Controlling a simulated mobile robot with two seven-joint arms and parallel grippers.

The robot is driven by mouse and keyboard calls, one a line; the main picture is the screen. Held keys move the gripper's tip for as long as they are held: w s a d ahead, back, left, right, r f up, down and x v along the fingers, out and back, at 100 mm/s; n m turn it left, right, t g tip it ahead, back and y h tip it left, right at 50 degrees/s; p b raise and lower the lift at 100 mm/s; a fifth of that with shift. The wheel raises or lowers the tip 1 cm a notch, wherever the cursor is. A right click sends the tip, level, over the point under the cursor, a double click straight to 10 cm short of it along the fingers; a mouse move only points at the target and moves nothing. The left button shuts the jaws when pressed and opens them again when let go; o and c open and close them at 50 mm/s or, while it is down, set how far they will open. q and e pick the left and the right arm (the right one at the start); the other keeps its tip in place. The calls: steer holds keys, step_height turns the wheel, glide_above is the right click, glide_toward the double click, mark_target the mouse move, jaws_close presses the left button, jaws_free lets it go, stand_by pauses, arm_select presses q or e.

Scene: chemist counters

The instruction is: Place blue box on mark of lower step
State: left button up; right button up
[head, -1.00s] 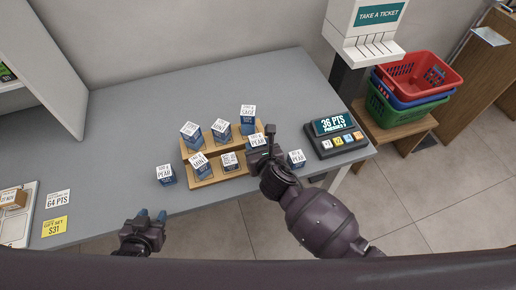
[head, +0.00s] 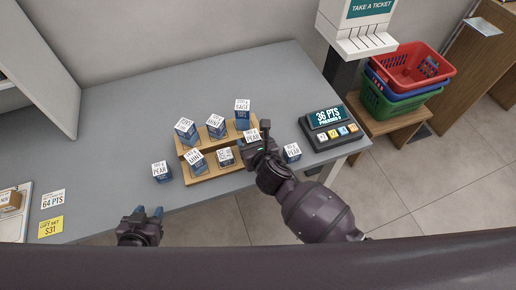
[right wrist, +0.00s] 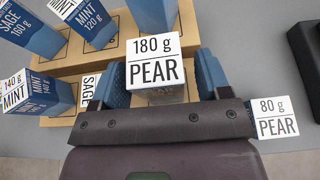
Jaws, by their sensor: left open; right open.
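A wooden two-step stand (head: 214,173) sits on the grey counter with several blue boxes on its steps. A box labelled 180 g PEAR (right wrist: 154,62) is at the right end of the lower step. My right gripper (head: 260,138) is open around it, with a blue fingertip on each side in the right wrist view (right wrist: 160,80). I cannot tell whether the fingers touch it. The lower step also holds a 140 g MINT box (head: 195,167) and a short SAGE box (head: 225,157). My left gripper (head: 148,217) is open and empty near the counter's front edge.
PEAR boxes stand on the counter left (head: 161,174) and right (head: 291,153) of the stand. A points display (head: 328,128) is further right. The counter behind the stand is clear.

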steer(key=p+v, duration=0.1)
steer(key=v, duration=1.1)
steer(key=s+d+f+n+h, duration=0.2)
steer(key=s+d+n, duration=0.3)
steer(key=d+n, duration=0.7)
steer(key=s+d+f+n+g+h, duration=0.1)
steer(key=s+d+f+n, duration=0.3)
steer(key=d+n, duration=0.8)
steer(key=f+n+h, duration=0.1)
steer(key=n, duration=0.8)
steer(key=shift+s+d, duration=0.15)
steer(key=shift+s, duration=0.25)
steer(key=shift+f, duration=0.15)
